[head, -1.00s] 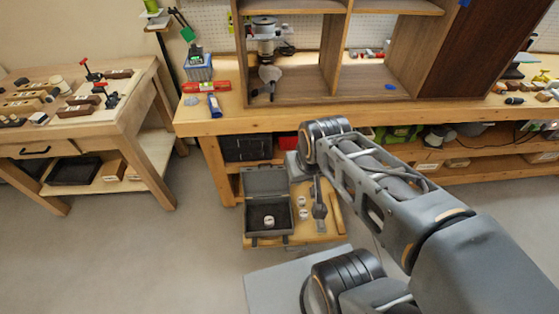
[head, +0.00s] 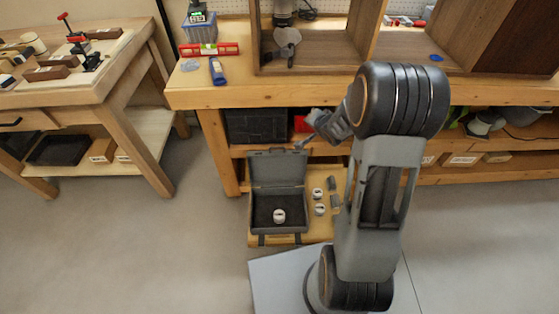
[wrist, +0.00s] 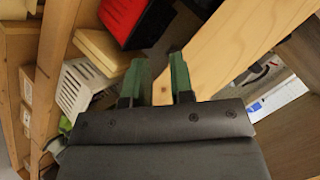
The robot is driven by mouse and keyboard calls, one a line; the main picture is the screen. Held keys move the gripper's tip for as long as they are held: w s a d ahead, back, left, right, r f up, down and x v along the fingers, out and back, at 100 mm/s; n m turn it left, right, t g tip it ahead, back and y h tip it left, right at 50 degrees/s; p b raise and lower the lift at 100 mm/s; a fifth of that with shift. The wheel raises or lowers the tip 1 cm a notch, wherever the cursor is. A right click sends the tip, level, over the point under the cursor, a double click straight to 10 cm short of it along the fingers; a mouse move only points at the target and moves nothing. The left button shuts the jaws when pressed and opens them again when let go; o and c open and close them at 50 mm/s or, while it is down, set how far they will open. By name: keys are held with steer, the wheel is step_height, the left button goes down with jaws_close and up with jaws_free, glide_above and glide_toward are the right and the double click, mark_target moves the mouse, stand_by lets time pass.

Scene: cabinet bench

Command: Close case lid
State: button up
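The grey case (head: 257,213) stands open on a low wooden board, its lid (head: 278,170) raised upright at the back. A small white ring-like item (head: 279,216) lies inside the case. In the head view my gripper (head: 301,143) is just above the lid's top right corner; I cannot tell whether it touches the lid. In the wrist view my gripper (wrist: 158,82) shows two green fingertips apart with nothing between them. The case is not clearly seen in the wrist view.
Small white items (head: 318,193) lie on the board right of the case. The workbench (head: 300,95) edge runs above and behind the case, with a black bin (head: 255,126) and a red bin (head: 302,123) on its lower shelf. Floor to the left is clear.

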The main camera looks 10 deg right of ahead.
step_height(320, 180, down, 11)
steer(key=w+m+y+b, duration=0.1)
steer(key=m+y+b, duration=0.1)
steer(key=y+b, duration=0.15)
steer(key=m+t+y+b, duration=0.2)
steer(key=m+y+b, duration=0.1)
steer(key=y+b, duration=0.1)
glide_toward(280, 153)
step_height(280, 153, up, 4)
steer(key=s+d, duration=0.1)
steer(key=s, duration=0.2)
steer(key=b+x, duration=0.4)
steer(key=x, duration=0.7)
steer(key=shift+w+d+f, duration=0.1)
steer(key=shift+w+f, duration=0.05)
steer(key=shift+x, duration=0.95)
jaws_close()
